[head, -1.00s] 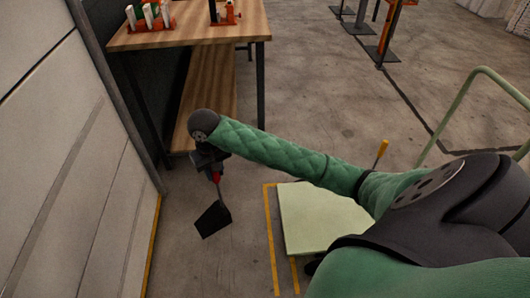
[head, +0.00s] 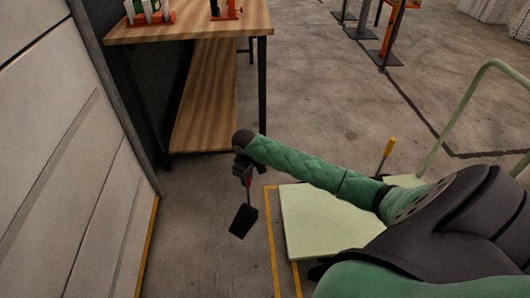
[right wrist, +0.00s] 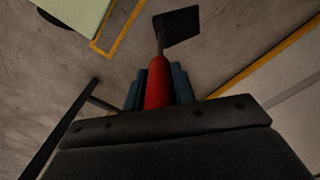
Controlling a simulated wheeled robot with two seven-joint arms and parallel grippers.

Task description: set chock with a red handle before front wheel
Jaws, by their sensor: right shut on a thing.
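My right gripper (head: 247,176) is shut on the red handle (right wrist: 158,84) of the chock. The chock's black wedge (head: 243,221) hangs below on a thin rod, just left of the yellow floor line; it also shows in the right wrist view (right wrist: 180,25). I cannot tell its height above the floor. The pale green cart (head: 325,220) stands right of it, inside the line. A dark wheel (head: 317,270) shows partly under the cart's near left corner; a dark wheel part shows in the right wrist view (right wrist: 54,19). My left gripper is out of view.
A wooden workbench (head: 190,26) with a lower shelf (head: 207,95) is at the back left. A pale panelled wall (head: 60,170) bounds the left. Bare floor lies between wall and yellow line (head: 269,235).

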